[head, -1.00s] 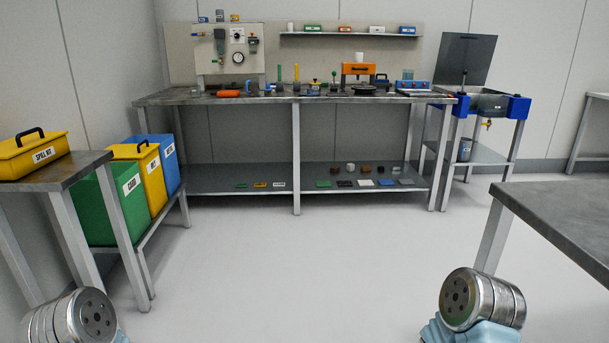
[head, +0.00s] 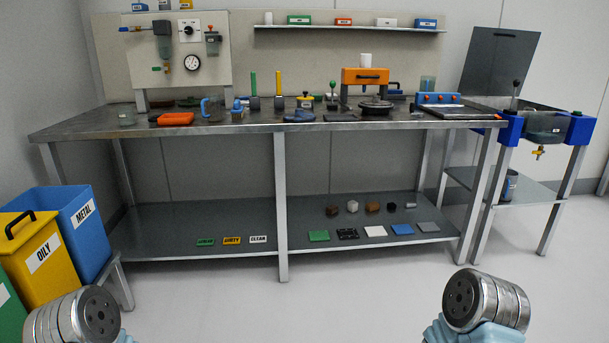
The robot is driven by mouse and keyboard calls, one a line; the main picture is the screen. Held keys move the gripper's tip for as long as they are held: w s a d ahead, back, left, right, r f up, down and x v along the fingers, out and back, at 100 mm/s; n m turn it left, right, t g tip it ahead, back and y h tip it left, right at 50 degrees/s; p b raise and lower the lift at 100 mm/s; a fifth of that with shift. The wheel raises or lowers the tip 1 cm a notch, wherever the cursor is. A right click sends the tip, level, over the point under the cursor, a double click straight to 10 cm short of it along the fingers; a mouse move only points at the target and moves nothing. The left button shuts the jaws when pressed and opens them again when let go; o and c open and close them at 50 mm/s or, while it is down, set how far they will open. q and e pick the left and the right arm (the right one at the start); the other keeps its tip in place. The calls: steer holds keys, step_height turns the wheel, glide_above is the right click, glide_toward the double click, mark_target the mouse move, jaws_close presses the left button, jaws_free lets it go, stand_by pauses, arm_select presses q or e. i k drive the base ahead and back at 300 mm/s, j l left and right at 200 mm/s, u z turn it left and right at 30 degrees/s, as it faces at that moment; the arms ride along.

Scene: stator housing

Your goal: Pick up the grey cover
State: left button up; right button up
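I cannot tell for sure which thing is the grey cover. In the head view, a dark round lid-like piece (head: 376,107) lies on the workbench (head: 215,128) in front of an orange press (head: 365,76). A flat dark piece (head: 340,118) and a dark blue-grey piece (head: 298,116) lie to its left. A flat grey plate (head: 427,227) lies on the lower shelf at the right. Metal ends of my two arms show at the bottom left and bottom right, well short of the bench. Neither gripper's fingers show.
Blue (head: 78,225) and yellow (head: 32,255) bins stand at the left. A sink stand (head: 545,125) with blue corners is to the right of the bench. A wall shelf (head: 350,29) hangs above. The floor (head: 370,290) before the bench is clear.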

mark_target(376, 102)
steer(key=i+l+z, duration=0.1)
steer(key=i+z, duration=0.15)
steer(key=i, duration=0.3)
steer(key=i+z, duration=0.3)
steer(key=i, duration=0.25)
